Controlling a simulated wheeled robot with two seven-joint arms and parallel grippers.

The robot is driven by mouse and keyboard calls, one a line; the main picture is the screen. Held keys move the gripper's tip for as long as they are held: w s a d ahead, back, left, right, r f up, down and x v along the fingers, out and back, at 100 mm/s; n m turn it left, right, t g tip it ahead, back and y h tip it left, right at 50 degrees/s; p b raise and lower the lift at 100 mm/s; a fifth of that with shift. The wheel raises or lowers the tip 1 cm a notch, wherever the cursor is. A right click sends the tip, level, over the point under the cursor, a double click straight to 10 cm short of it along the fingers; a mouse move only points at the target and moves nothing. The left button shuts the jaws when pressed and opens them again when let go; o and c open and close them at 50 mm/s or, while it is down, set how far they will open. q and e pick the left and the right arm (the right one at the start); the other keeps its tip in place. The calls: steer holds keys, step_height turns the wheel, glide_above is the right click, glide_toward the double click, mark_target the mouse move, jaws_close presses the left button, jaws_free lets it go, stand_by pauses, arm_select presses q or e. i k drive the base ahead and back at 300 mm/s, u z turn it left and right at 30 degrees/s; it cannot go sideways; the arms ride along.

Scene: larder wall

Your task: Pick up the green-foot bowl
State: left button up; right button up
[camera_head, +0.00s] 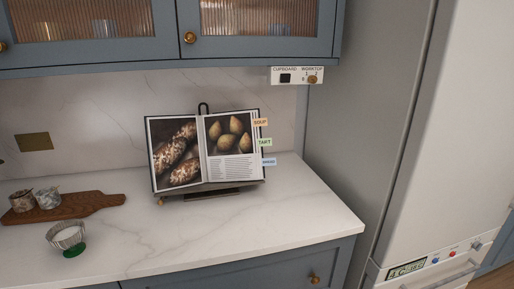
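The green-foot bowl (67,235) stands upright on the white marble worktop (240,230) at the lower left. It has a pale ribbed body, a white inside and a green foot that shows at its lower right. It stands apart from other things, in front of the wooden board. Neither of my grippers shows in the head view.
A wooden board (97,200) with two small jars (48,198) lies behind the bowl. An open cookbook (207,150) stands on a holder at the middle back. Blue cupboards (265,45) hang above. A tall pale appliance (440,150) stands at right. The worktop's front middle is clear.

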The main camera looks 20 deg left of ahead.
mark_target(66, 236)
steer(key=u, duration=1)
steer(key=i, duration=1)
steer(key=u, duration=0.75)
